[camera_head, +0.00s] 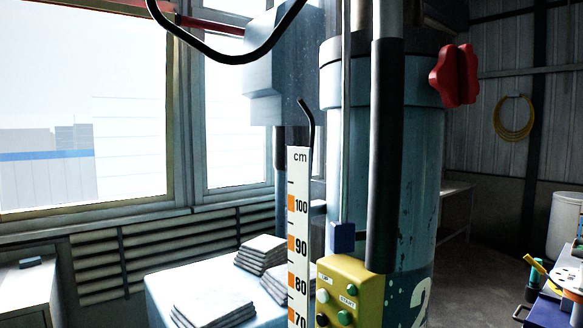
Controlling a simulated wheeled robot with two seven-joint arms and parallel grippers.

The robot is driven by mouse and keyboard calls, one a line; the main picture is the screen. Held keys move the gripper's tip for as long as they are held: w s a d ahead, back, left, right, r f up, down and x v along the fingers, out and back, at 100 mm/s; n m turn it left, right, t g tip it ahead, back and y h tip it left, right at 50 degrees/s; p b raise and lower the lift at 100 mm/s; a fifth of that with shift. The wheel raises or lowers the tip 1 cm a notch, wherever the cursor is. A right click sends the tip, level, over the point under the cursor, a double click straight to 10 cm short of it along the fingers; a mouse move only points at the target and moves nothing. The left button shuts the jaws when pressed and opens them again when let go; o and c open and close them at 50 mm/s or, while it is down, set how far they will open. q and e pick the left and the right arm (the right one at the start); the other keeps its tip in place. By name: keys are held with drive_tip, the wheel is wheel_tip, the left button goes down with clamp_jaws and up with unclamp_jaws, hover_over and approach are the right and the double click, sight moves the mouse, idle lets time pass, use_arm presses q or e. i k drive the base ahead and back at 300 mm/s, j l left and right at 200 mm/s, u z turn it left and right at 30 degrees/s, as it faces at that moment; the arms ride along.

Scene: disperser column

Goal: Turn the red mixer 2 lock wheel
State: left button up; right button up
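The red lock wheel (454,75) is a lobed red knob on the upper right side of the mixer 2 column (412,180), a worn blue-grey cylinder with a white "2" low on it. The wheel stands out to the right of the column's collar, and nothing touches it. Neither of my grippers shows in the head view, so I cannot see whether they are open or shut.
A yellow button box (343,290) and a vertical cm ruler (298,235) stand in front of the column. Folded cloths (212,303) lie on a pale surface to the left. Space right of the wheel looks open.

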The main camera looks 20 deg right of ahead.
sight(454, 77)
drive_tip(key=l+z, duration=0.15)
drive_tip(key=z, duration=1.4)
